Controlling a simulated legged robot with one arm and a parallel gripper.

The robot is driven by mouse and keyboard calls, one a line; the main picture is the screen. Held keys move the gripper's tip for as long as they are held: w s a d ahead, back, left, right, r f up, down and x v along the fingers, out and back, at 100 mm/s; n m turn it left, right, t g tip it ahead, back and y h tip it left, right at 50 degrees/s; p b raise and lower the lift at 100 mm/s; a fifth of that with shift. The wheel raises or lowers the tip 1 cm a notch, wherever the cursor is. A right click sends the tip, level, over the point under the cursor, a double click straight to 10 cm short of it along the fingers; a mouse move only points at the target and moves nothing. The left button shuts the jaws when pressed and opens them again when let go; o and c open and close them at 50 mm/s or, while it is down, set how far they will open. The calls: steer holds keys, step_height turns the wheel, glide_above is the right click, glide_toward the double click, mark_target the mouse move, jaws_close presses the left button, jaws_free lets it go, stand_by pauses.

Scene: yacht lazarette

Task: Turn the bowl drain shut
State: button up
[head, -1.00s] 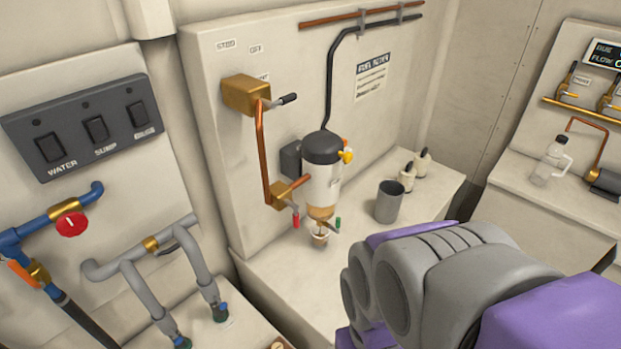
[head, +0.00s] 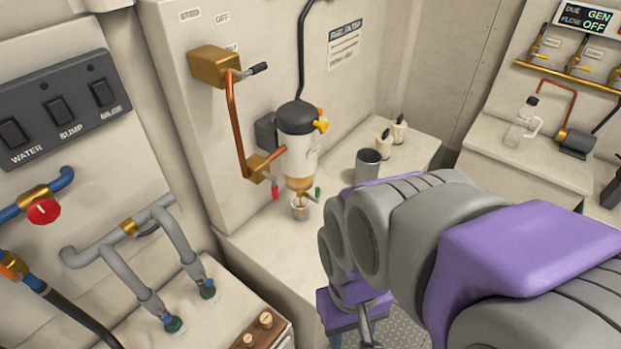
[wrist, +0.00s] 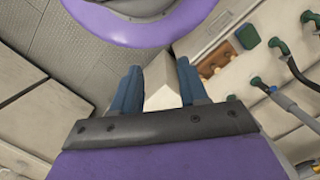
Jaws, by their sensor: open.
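The fuel filter (head: 298,152) is mounted on the back panel, with a dark cap and an amber bowl (head: 299,184) at its bottom. A small drain lever with a green handle (head: 316,193) sticks out to the right under the bowl. The wrist view does not show the filter.
A red-handled valve (head: 274,189) sits left of the bowl, and a brass valve (head: 217,65) with a black-tipped lever is above. A grey cup (head: 368,165) and two small bottles stand on the ledge to the right. Grey pipes (head: 120,232) occupy the lower left.

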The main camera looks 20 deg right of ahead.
steer(key=w+a+f+m+g+y+b, duration=0.1)
steer(key=w+a+m+y, duration=0.15)
steer(key=w, duration=0.25)
steer(key=w+a+f+m+y, duration=0.2)
steer(key=w+m+y, duration=0.2)
steer(key=w, duration=0.2)
steer(key=w+d+f+m+t+y, duration=0.2)
steer(key=w+d+m+t+y, duration=0.15)
steer(key=w+m+y, duration=0.55)
steer(key=w+d+f+m+t+h+b, duration=0.1)
steer(key=w+d+f+m+t, duration=0.3)
steer(key=d, duration=0.5)
steer(key=w+d+f+m+t+h, duration=0.1)
steer(key=w+d+f+m+t, duration=0.25)
steer(key=d, duration=0.45)
steer(key=w+d+f+m+t+h+b, duration=0.1)
steer(key=w+d+f+m+t, duration=0.35)
steer(key=d, duration=0.45)
steer(key=b+x, duration=0.3)
steer(key=x, duration=1.4)
steer(key=shift+a+n, duration=0.3)
steer(key=shift+n, duration=0.15)
